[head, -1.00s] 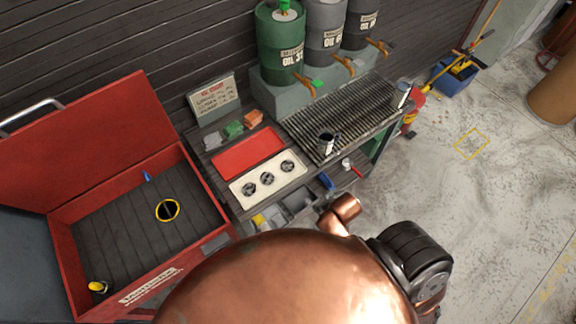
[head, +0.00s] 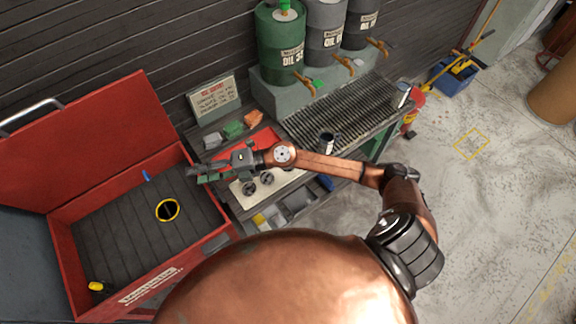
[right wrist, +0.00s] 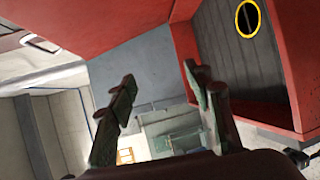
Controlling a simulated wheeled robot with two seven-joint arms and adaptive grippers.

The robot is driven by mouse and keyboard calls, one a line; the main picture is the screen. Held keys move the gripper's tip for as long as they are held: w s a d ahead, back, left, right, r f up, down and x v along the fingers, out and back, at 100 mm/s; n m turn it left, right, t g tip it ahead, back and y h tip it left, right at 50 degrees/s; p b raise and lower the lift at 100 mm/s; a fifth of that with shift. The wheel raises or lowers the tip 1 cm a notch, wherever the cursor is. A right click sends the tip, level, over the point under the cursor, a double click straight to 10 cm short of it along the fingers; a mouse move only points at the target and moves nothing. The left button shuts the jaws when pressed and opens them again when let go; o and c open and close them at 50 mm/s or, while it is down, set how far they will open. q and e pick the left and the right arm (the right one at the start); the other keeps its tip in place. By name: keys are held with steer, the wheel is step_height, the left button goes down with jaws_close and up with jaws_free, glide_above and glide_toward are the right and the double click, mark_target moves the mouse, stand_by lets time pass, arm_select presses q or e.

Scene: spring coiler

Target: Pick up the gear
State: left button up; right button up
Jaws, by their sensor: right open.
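Several dark round pieces that look like gears sit on a pale panel (head: 236,187) on the workbench in the head view. One gear-like piece (head: 250,188) and another (head: 267,178) show just below my right forearm; the third is mostly hidden by the arm. My right gripper (head: 197,173) is open, with nothing seen between its fingers. It is above the edge between the bench and the red box, left of the panel. In the right wrist view the gripper (right wrist: 163,112) shows its two fingers spread apart. My left gripper is not in view.
An open red box (head: 72,262) holds a yellow-rimmed round opening (head: 167,210), seen also in the right wrist view (right wrist: 248,18). A red tray (head: 262,138), a small can (head: 327,143) and a slatted rack (head: 318,112) are on the bench. Oil drums (head: 281,45) stand behind.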

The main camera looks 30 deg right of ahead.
steer(key=d+f+n+g+h, duration=0.4)
steer(key=d+f+h, duration=0.3)
steer(key=f, duration=0.4)
steer(key=w+d+f+g+h, duration=0.1)
steer(key=d+f+h, duration=0.25)
steer(key=d, duration=0.95)
steer(key=d+f+g+h, duration=0.15)
steer(key=d+h, duration=0.25)
steer(key=d, duration=0.8)
steer(key=f, duration=0.7)
steer(key=shift+w+a+f+p, duration=0.1)
steer(key=shift+w+a+p, duration=0.1)
steer(key=shift+w+p, duration=0.15)
steer(key=c, duration=1.1)
